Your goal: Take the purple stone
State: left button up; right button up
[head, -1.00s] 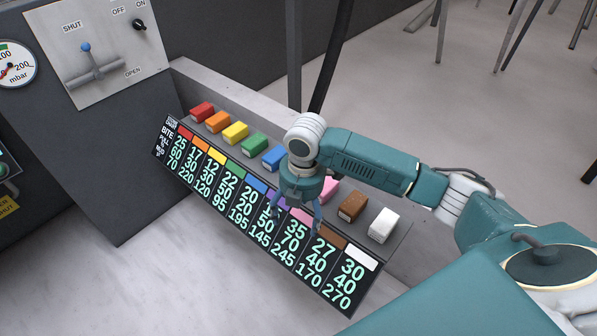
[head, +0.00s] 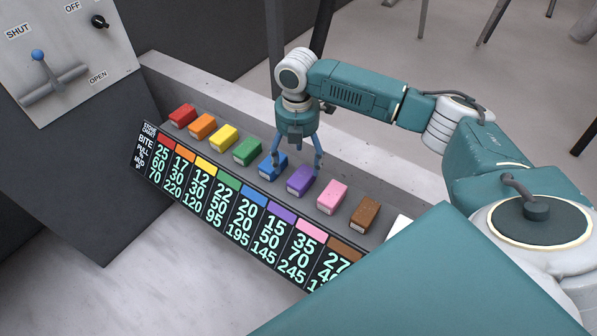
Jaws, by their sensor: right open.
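The purple stone (head: 301,181) sits on the dark sloped slab (head: 222,174), in a row between the blue stone (head: 272,165) and the pink stone (head: 332,196). My right gripper (head: 298,163) is open and empty, fingers pointing down. In the picture its fingertips lie at the upper side of the blue and purple stones; one finger overlaps the blue stone and the other is by the purple stone's upper right edge. I cannot tell its exact height above them. My left gripper is not in view.
Red (head: 182,116), orange (head: 203,126), yellow (head: 223,138) and green (head: 248,151) stones lie to the left; a brown stone (head: 365,214) and a partly hidden white stone (head: 399,226) to the right. A number chart (head: 240,216) fronts the slab. A lever panel (head: 66,58) stands at upper left.

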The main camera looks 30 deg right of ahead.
aim_at(298, 174)
notch_tip(298, 174, down, 6)
jog(key=shift+s+f+b, duration=0.15)
jog(key=shift+b, duration=0.55)
jog(key=shift+f, duration=0.55)
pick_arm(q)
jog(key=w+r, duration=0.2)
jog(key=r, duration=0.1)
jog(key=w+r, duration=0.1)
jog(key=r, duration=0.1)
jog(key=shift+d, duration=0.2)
pick_arm(e)
jog(key=c, duration=1.4)
